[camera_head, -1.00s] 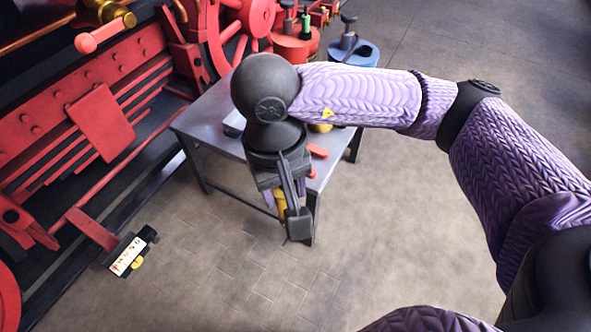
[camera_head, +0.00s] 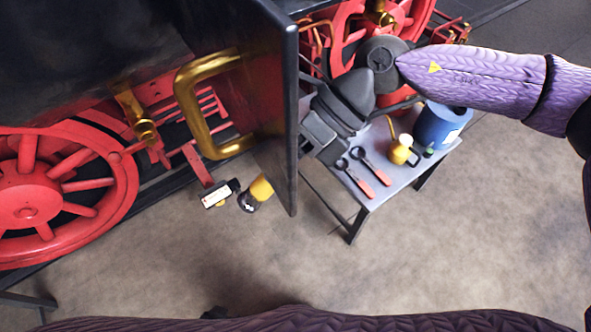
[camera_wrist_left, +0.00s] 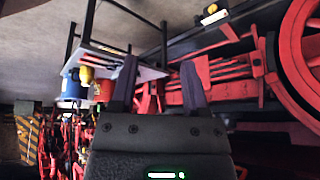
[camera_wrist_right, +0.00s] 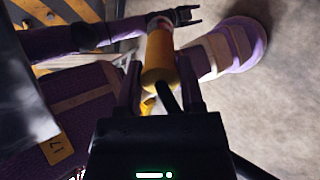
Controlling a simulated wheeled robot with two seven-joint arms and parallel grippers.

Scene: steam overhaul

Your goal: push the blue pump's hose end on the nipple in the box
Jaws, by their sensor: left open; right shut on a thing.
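My right gripper (camera_wrist_right: 158,95) is shut on a yellow cylinder (camera_wrist_right: 158,55) with a pale, reddish far end. A dark hose or rod (camera_wrist_right: 168,98) runs beside it; I cannot tell whether this is the pump's hose end. In the head view the yellow cylinder (camera_head: 261,188) shows left of a dark panel that hides the right fingertips. A blue round body (camera_head: 438,126), perhaps the pump, stands on the table's right part. My left gripper (camera_wrist_left: 157,85) is open and empty in its wrist view, outside the head view. The box and nipple cannot be made out.
A dark panel (camera_head: 272,120) with a brass handle (camera_head: 185,98) stands in front of my right gripper. The grey table (camera_head: 385,190) carries red-handled wrenches (camera_head: 362,180) and a yellow oil can (camera_head: 402,150). A small white-labelled object (camera_head: 218,194) is beside the red locomotive wheel (camera_head: 50,185). Open floor lies in front.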

